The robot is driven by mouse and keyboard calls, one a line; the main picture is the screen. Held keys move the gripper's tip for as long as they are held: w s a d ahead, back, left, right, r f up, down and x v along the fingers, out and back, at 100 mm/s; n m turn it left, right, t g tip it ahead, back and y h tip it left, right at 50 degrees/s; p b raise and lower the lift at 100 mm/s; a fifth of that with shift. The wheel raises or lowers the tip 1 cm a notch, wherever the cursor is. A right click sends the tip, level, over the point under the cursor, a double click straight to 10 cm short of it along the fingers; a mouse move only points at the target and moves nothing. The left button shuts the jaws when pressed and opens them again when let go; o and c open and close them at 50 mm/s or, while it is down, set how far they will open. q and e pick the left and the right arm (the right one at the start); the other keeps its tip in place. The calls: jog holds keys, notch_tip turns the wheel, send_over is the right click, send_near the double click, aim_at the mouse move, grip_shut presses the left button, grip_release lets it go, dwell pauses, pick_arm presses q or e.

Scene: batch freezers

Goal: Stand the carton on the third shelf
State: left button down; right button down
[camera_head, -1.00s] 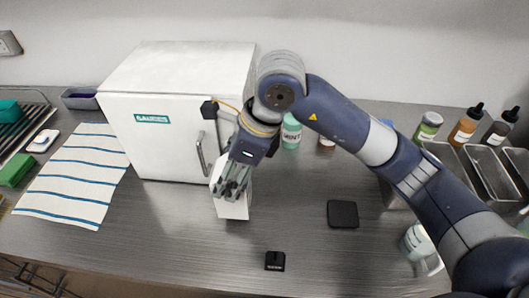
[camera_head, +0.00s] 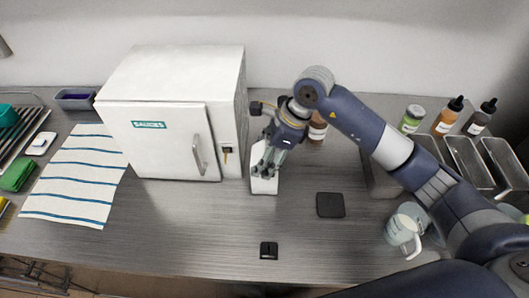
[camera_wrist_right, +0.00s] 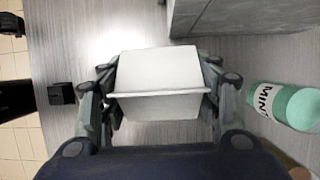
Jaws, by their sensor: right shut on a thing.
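The white carton (camera_head: 264,184) is upright at the right side of the freezer, low over the counter; I cannot tell whether it touches. My right gripper (camera_head: 266,165) is shut on the carton, its fingers on two opposite sides. In the right wrist view the carton (camera_wrist_right: 160,75) sits between the fingers (camera_wrist_right: 160,92). The white batch freezer (camera_head: 165,155) stands on the counter with its door closed, a vertical handle (camera_head: 198,155) at the door's right edge. Its shelves are hidden. My left gripper is not in view.
A mint bottle (camera_wrist_right: 283,104) stands near the gripper in the wrist view. A striped towel (camera_head: 75,175) lies left. The front counter is mostly clear.

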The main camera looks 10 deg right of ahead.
jog(key=shift+w, duration=0.1)
jog(key=shift+f, duration=0.1)
jog(key=c, duration=0.5)
grip_release()
